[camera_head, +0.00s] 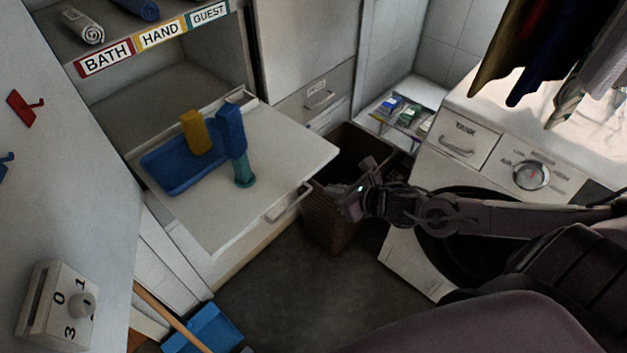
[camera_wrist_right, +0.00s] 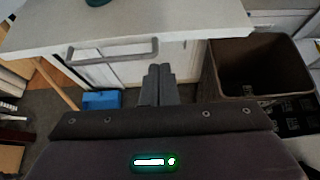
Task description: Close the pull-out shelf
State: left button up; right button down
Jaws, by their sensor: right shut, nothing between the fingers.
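The pull-out shelf (camera_head: 258,208) is a pale board that stands out from the white cabinet in the head view. Its front edge carries a grey bar handle (camera_head: 288,203); the handle also shows in the right wrist view (camera_wrist_right: 112,52). On the shelf are a blue tray (camera_head: 172,182), a yellow block-like item (camera_head: 196,132), and a tall blue item on a teal base (camera_head: 244,172). My right gripper (camera_head: 345,206) is shut and empty, in front of the shelf and apart from the handle. Its fingers (camera_wrist_right: 159,84) point toward the shelf's front edge. My left gripper is not in view.
A brown bin (camera_head: 333,231) stands beside the shelf, behind my right gripper. A washing machine (camera_head: 419,261) with a dial is at the right. A blue dustpan (camera_head: 206,329) and a wooden stick lie at the lower left. Open floor lies before the shelf.

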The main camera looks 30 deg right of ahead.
aim_at(304, 177)
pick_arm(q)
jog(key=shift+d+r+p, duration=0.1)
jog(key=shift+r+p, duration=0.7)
pick_arm(e)
jog(key=shift+w+a+f, duration=0.25)
jog(key=shift+w+a, duration=0.15)
jog(key=shift+w, duration=0.7)
jog(key=shift+w+a+f, duration=0.3)
jog(key=shift+w+a, duration=0.1)
jog(key=shift+w, duration=0.65)
jog(key=shift+w+a+f, duration=0.25)
jog(key=shift+w+a, duration=0.15)
jog(key=shift+w, duration=0.7)
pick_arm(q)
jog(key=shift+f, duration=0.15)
pick_arm(e)
jog(key=shift+w, duration=0.1)
